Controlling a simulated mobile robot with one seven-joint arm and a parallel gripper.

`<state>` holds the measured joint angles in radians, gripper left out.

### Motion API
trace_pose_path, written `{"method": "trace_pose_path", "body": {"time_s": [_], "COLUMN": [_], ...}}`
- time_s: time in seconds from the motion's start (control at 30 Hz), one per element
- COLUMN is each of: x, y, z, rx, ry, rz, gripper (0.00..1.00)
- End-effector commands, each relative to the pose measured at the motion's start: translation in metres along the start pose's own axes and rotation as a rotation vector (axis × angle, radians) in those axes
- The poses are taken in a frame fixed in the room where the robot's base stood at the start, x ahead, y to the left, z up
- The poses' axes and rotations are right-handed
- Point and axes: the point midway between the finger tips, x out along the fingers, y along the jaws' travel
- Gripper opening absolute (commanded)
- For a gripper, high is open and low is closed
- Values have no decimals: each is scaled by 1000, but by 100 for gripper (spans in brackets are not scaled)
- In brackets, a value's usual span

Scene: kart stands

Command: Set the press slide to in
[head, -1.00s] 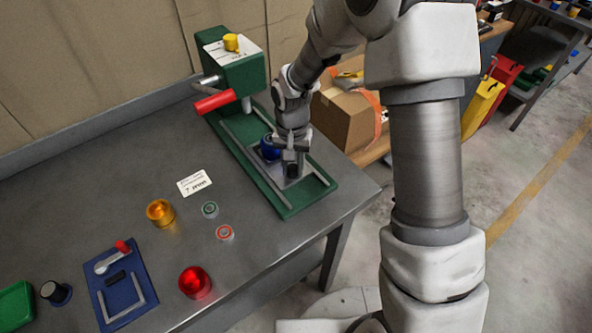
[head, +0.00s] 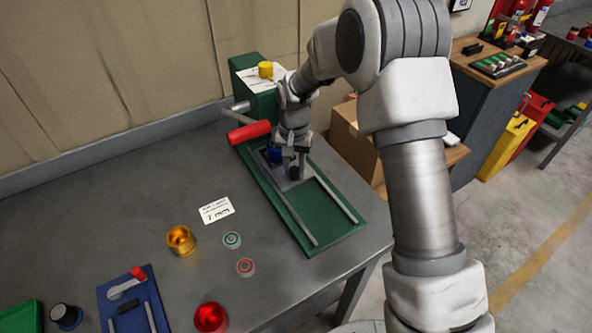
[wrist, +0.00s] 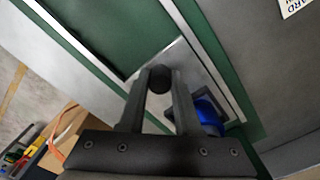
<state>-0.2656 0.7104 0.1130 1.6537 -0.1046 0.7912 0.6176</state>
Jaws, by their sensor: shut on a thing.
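The green press (head: 263,106) stands at the back of the bench with a red-gripped lever (head: 249,132). Its green base (head: 318,212) runs toward the bench's front edge and carries two metal rails. The press slide is a grey metal plate (wrist: 186,62) between these rails, with a black knob (wrist: 160,78) on it. My gripper (wrist: 159,88) is shut on the knob. A blue cylindrical part (head: 275,155) sits on the slide beside my gripper, and also shows in the wrist view (wrist: 208,116). The slide is near the press head; my arm partly hides the head and the slide's far end.
A white card (head: 216,210), an amber cup (head: 181,240), two small ringed discs and a red cup (head: 211,317) lie on the bench left of the base. A cardboard box (head: 352,136) stands behind right. The front rail stretch is clear.

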Motion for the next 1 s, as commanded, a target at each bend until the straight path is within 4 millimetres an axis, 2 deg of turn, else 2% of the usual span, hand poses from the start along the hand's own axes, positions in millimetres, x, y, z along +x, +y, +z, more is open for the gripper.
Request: {"method": "trace_pose_path", "body": {"time_s": [0.13, 0.17, 0.3, 0.33, 0.6, 0.73, 0.87, 1.0], "x": [-3, -3, -2, -2, -2, -9, -30, -64], "y": [-4, -4, -4, -4, -2, -2, -2, -2], "z": [-4, -4, -4, -3, -2, -2, -3, -2], "rx": [-2, -2, -2, -2, -1, -1, -1, 0], "ry": [14, 14, 13, 12, 8, 9, 12, 13], "rz": [-10, -10, -10, -9, -6, -6, -8, -9], "gripper": [0, 34, 59, 62, 62, 62, 62, 62]}}
